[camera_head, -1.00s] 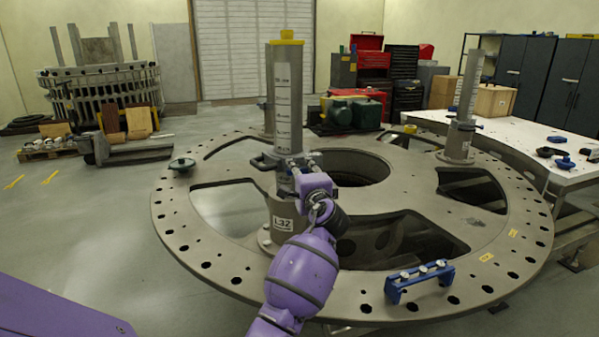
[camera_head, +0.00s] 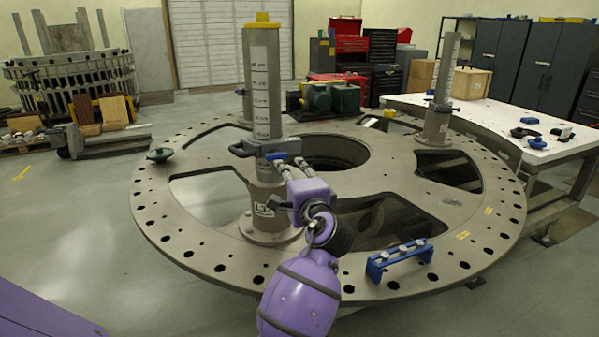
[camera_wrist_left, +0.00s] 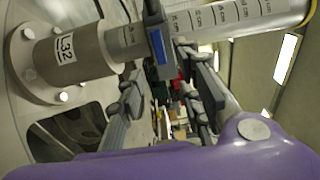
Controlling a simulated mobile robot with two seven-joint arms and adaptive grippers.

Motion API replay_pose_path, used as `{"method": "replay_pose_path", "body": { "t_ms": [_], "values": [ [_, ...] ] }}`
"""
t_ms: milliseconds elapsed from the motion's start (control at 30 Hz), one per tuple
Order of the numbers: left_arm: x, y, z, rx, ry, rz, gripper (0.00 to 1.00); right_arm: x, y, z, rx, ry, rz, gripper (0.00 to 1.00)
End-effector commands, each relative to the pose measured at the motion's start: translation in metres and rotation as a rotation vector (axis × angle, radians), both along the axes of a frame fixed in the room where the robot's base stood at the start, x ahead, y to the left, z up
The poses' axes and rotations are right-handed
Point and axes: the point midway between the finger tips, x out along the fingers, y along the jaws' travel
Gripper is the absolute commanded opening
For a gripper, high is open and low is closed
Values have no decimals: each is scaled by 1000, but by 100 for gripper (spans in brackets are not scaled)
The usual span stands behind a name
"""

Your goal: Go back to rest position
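My left gripper (camera_head: 292,171), on the purple arm, is in front of the near post. Its two fingers are apart with nothing between them; they also show spread in the left wrist view (camera_wrist_left: 165,95). The post (camera_head: 264,90) is a grey upright cylinder with a centimetre scale, a yellow cap and an "L32" label low down. A dark clamp collar (camera_head: 262,149) with a side handle and a blue part sits around the post, just beyond the fingertips. In the wrist view the collar (camera_wrist_left: 155,30) shows past the fingers. My right gripper is not in view.
The post stands on a large round plate (camera_head: 190,235) with wide cut-outs and rim holes. A blue bracket (camera_head: 400,259) sits on the near rim, right of my arm. Another scaled post (camera_head: 438,110) and a white table (camera_head: 490,128) are at the right. Open floor lies left.

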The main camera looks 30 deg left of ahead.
Motion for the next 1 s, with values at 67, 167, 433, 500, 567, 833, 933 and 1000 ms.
{"method": "replay_pose_path", "body": {
  "t_ms": [67, 167, 433, 500, 567, 833, 933, 1000],
  "values": [
    [0, 0, 0, 0, 0, 0, 33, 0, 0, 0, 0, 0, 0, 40],
    [0, 0, 0, -1, -1, 0, 33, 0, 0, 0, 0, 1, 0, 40],
    [28, -43, 1, -237, -203, -207, 33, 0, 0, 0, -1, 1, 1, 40],
    [31, -66, -28, -377, -242, -308, 33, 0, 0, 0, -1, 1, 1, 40],
    [27, -81, -59, -492, -255, -373, 33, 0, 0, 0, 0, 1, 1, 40],
    [-48, -134, -212, -1017, -232, -483, 33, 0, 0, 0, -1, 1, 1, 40],
    [-98, -148, -270, -1211, -206, -452, 33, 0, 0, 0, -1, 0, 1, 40],
    [-137, -155, -306, -1333, -188, -410, 33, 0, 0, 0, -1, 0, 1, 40]
  ]
}}
